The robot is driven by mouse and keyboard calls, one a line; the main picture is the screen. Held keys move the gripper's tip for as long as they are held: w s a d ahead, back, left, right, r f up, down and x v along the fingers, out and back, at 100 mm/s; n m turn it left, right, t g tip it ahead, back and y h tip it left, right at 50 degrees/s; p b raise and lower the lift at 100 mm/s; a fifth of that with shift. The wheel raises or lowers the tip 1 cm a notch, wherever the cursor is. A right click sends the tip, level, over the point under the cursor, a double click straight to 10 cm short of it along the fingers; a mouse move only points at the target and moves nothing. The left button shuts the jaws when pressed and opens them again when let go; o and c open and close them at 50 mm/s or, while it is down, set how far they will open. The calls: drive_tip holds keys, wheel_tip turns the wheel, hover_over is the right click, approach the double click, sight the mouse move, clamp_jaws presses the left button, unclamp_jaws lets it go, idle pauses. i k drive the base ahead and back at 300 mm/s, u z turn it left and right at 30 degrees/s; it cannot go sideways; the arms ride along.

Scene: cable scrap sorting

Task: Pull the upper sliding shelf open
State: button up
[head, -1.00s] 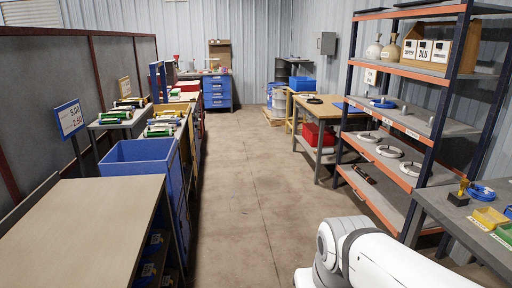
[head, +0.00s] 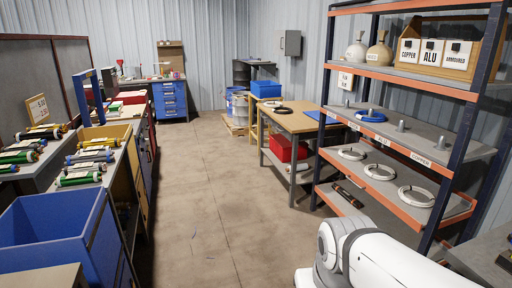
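The rack (head: 466,137) with dark blue posts and orange beams stands at the right. Its middle level is a grey shelf (head: 425,138) with several upright pegs, a blue cable coil (head: 373,116) and ALU and COPPER labels on the front edge. The level below is another grey shelf (head: 350,170) with several white cable rings (head: 417,196). Neither shelf visibly sticks out past the posts. Which level is the upper sliding one cannot be told for sure. My white arm shows at the lower right, in front of the rack's lower part; my gripper is out of view.
A wooden box (head: 410,50) labelled COPPER, ALU and ARMOURED stands higher on the rack. A workbench (head: 296,120) with a red bin (head: 288,148) stands beyond it. A blue bin (head: 95,240) and shelving line the left. The concrete aisle (head: 200,200) between is clear.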

sight(386, 192)
drive_tip(key=z, duration=0.25)
drive_tip(key=i, duration=1.65)
drive_tip(key=z, duration=0.4)
drive_tip(key=i, duration=1.5)
drive_tip(key=z, duration=0.2)
